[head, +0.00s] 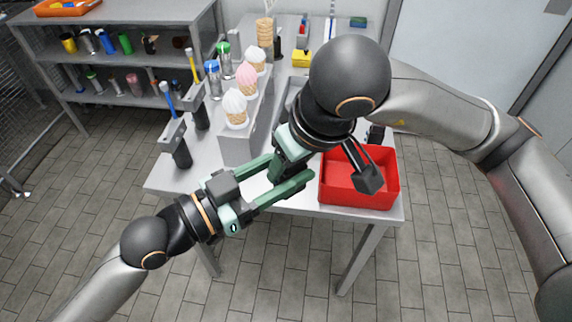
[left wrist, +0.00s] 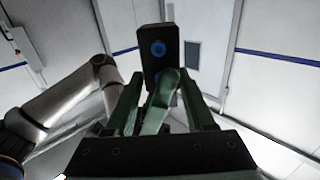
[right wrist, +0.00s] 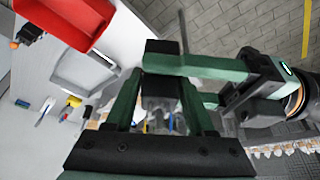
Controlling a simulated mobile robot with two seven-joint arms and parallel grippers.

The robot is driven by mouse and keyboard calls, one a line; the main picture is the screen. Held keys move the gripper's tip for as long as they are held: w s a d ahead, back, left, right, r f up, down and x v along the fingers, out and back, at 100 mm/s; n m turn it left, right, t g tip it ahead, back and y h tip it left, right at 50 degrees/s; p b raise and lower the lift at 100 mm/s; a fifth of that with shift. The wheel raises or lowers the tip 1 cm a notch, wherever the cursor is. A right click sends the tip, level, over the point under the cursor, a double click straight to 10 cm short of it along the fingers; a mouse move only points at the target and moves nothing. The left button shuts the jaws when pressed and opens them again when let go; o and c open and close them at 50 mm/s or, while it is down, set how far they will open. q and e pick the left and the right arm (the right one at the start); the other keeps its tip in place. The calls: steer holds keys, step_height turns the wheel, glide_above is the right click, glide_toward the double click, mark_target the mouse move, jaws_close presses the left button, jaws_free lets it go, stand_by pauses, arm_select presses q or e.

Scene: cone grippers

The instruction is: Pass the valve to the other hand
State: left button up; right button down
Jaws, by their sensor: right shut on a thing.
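My right gripper (head: 290,150) reaches down from the right over the table and is shut on the valve. In the right wrist view a dark piece (right wrist: 160,88), which looks like the valve, sits between the right fingertips; most of it is hidden. In the head view the right fingers hide it. My left gripper (head: 277,177) comes from the lower left with its two green fingers apart. Their tips are close to the right fingertips, one on each side. In the left wrist view the left fingers (left wrist: 162,108) stand apart around a green right finger. Contact between left fingers and valve cannot be told.
A red bin (head: 335,196) stands at the table's front right, beneath my right wrist. Ice cream cones stand in a grey holder (head: 240,147) left of the grippers. Upright tools with black bases (head: 180,152) stand at the table's left edge. Shelves (head: 110,20) are behind left.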

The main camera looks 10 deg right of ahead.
arm_select(q)
steer(key=shift+s+d, duration=0.1)
steer(key=shift+s, duration=0.1)
jaws_close()
arm_select(e)
steer(key=shift+w, duration=0.1)
arm_select(q)
steer(key=shift+r, duration=0.1)
arm_select(e)
steer(key=shift+c, duration=0.9)
jaws_free()
arm_select(q)
steer(key=shift+w, duration=0.15)
arm_select(e)
steer(key=shift+r, duration=0.15)
